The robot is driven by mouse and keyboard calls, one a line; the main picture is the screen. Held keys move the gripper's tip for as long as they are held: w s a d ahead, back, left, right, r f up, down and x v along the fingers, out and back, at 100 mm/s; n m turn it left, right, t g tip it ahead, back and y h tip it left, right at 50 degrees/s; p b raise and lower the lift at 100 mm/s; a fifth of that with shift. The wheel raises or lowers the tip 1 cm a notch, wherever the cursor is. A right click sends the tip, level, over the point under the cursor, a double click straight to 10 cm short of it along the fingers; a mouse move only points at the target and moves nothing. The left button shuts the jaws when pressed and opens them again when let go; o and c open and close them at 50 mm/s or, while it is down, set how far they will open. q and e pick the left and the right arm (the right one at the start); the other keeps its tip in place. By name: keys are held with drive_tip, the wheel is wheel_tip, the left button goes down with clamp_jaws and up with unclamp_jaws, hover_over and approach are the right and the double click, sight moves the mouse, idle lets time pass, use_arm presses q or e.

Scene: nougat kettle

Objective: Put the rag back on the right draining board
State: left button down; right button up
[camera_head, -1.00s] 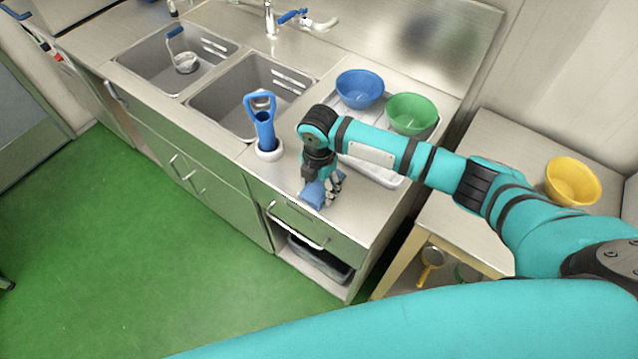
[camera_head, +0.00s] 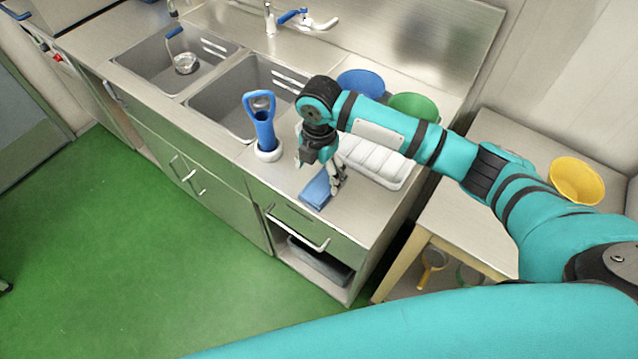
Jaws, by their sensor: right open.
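The blue rag (camera_head: 315,191) lies folded on the bare steel of the right draining board (camera_head: 349,207), near its front edge. My right gripper (camera_head: 336,183) is open, just above and beside the rag's right end. Its fingers partly overlap the rag in the picture, and I cannot tell whether they touch it. My left gripper is not in view.
A blue tool in a white holder (camera_head: 266,134) stands left of the rag, by the right sink basin (camera_head: 236,98). Behind my arm are a white rack (camera_head: 374,160), a blue bowl (camera_head: 361,83) and a green bowl (camera_head: 414,105). A yellow bowl (camera_head: 577,180) stands on the side table.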

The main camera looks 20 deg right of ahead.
sight(319, 188)
wheel_tip(319, 188, up, 6)
drive_tip(key=shift+b, duration=0.4)
